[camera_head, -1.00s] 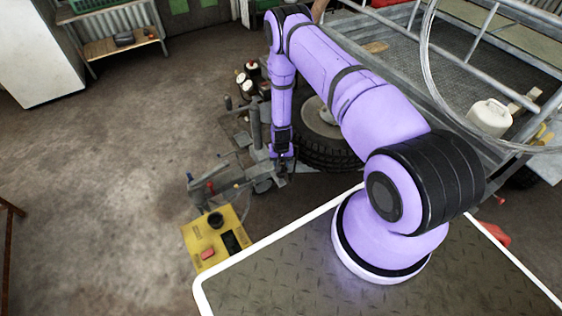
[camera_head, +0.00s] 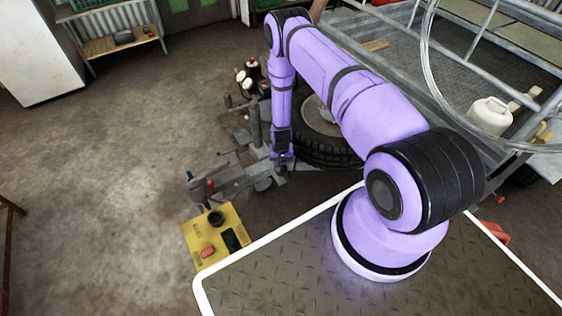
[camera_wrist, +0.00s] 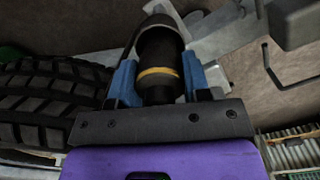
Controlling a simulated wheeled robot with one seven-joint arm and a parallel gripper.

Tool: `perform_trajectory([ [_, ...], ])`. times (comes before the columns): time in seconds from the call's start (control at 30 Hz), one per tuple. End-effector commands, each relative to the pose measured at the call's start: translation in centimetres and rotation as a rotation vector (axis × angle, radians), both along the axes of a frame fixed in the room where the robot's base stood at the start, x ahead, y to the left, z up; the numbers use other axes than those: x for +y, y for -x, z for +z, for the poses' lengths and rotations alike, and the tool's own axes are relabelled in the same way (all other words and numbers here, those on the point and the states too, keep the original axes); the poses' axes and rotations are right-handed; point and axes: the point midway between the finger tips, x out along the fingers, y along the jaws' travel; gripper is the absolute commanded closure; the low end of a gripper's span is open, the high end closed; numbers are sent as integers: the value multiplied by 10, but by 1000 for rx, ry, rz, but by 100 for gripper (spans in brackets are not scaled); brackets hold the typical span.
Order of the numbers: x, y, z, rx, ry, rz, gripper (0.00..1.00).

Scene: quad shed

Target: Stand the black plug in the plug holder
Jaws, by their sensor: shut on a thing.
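My gripper (camera_wrist: 160,80) is shut on the black plug (camera_wrist: 158,50), a dark cylinder with a yellow band, which sits between the blue fingers in the wrist view. In the head view my gripper (camera_head: 282,165) hangs low beside the tyre, above grey metal parts; the plug is too small to make out there. The far end of the plug is against or near a grey metal part, and I cannot tell whether they touch. I cannot tell for certain which part is the plug holder.
A yellow box (camera_head: 217,237) with a black knob lies on the floor at front. A grey metal trailer (camera_head: 440,60) fills the right. The floor at left is clear.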

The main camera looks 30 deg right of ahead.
Motion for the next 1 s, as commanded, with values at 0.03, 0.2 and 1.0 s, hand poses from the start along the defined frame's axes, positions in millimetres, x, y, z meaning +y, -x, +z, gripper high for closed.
perform_trajectory([
  [0.03, 0, 0, -1, 0, 0, 0, 82],
  [0.2, 0, 0, -3, 0, 0, 0, 82],
  [1.0, 0, 0, -13, 0, 0, 0, 82],
])
